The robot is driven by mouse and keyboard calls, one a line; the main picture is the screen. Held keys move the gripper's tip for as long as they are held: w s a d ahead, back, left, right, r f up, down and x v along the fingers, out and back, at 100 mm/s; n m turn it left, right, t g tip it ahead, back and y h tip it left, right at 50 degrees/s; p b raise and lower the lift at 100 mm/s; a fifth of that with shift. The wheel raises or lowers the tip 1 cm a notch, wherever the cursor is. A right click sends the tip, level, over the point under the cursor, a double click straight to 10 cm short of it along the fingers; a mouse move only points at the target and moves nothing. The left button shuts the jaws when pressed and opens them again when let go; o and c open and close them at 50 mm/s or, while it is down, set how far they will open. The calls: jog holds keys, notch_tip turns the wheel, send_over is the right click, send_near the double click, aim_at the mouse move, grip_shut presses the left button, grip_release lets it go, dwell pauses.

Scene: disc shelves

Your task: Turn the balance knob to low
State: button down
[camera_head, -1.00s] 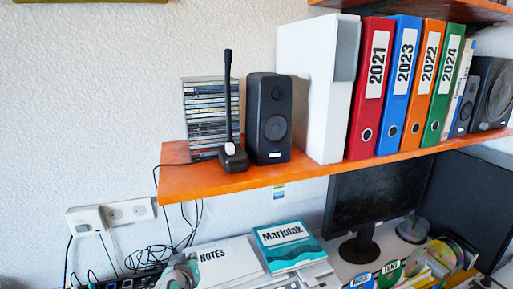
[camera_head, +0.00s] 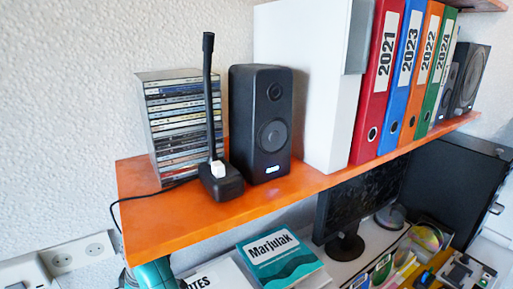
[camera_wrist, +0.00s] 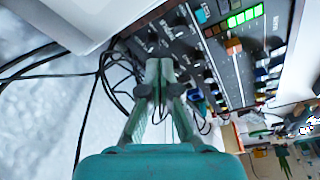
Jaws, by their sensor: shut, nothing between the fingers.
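A dark mixer panel (camera_wrist: 225,60) with several small knobs, sliders and a lit green meter fills the upper middle and right of the wrist view. Its labels are too small to read, so I cannot tell which is the balance knob. My gripper (camera_wrist: 160,64) is shut and empty, with its fingertips in front of the panel's knob area at the left. I cannot tell whether they touch a knob, and they hide part of the panel. In the head view a teal part of my arm shows at the bottom left, below the shelf.
Black cables (camera_wrist: 112,75) hang beside my fingers. The orange shelf (camera_head: 165,230) holds a disc stack (camera_head: 180,120), a black speaker (camera_head: 262,120), a black antenna device (camera_head: 220,185) and several binders. Below are a monitor (camera_head: 365,185) and a Marjulak book (camera_head: 280,260).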

jog(key=shift+d+f+x, duration=0.1)
jog(key=shift+d+x, duration=0.15)
jog(key=shift+x, duration=0.85)
jog(key=shift+d+f+x, duration=0.1)
jog(key=shift+d+x, duration=0.2)
jog(key=shift+x, duration=0.85)
jog(key=shift+d+x, duration=0.25)
jog(key=shift+x, duration=0.85)
jog(key=shift+w, duration=1)
jog(key=shift+w+d, duration=0.15)
jog(key=shift+d, duration=0.15)
jog(key=shift+a+v, duration=0.25)
jog(key=shift+v, duration=0.75)
jog(key=shift+a+v, duration=0.25)
jog(key=shift+v, duration=0.7)
jog(key=shift+a+v, duration=0.2)
jog(key=shift+v, duration=0.8)
jog(key=shift+r, duration=0.2)
